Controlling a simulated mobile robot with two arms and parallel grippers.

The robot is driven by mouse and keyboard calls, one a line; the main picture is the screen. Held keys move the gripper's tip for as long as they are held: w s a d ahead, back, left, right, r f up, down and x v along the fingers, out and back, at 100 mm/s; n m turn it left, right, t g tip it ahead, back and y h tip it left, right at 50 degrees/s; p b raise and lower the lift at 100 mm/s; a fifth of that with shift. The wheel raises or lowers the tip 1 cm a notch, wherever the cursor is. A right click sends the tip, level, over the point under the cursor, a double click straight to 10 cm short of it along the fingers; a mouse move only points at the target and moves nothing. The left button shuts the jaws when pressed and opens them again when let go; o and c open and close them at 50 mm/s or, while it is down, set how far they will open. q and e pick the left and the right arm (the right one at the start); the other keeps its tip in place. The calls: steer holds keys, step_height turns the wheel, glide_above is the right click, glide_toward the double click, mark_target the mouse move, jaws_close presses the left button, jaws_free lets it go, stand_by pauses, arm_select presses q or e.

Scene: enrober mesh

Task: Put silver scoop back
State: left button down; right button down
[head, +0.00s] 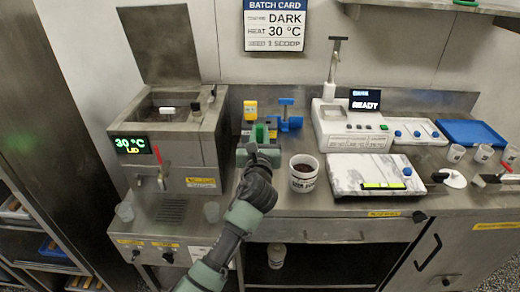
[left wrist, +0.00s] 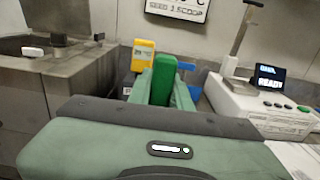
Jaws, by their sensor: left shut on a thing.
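My left gripper (head: 258,148) is at the small coloured stand on the counter, left of the white cup. It is shut on an upright green handle-like piece (left wrist: 163,80), which also shows in the head view (head: 261,132). Whether this piece belongs to the silver scoop I cannot tell; no silver bowl shows, and its lower part is hidden by the gripper. A yellow piece (head: 250,110) stands just behind it and a blue piece (head: 288,121) to its right; both are apart from the fingers. My right gripper is not in view.
A white cup of dark contents (head: 303,173) stands close right of my gripper. A steel melter with its lid up (head: 180,130) is at left. A white machine reading READY (head: 347,125) and a marble slab (head: 365,174) are at right.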

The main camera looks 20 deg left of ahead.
arm_select(q)
step_height(320, 180, down, 5)
steer(key=shift+r+b, duration=0.15)
steer(key=shift+b, duration=0.35)
steer(key=c, duration=1.3)
jaws_free()
steer(key=v, duration=1.2)
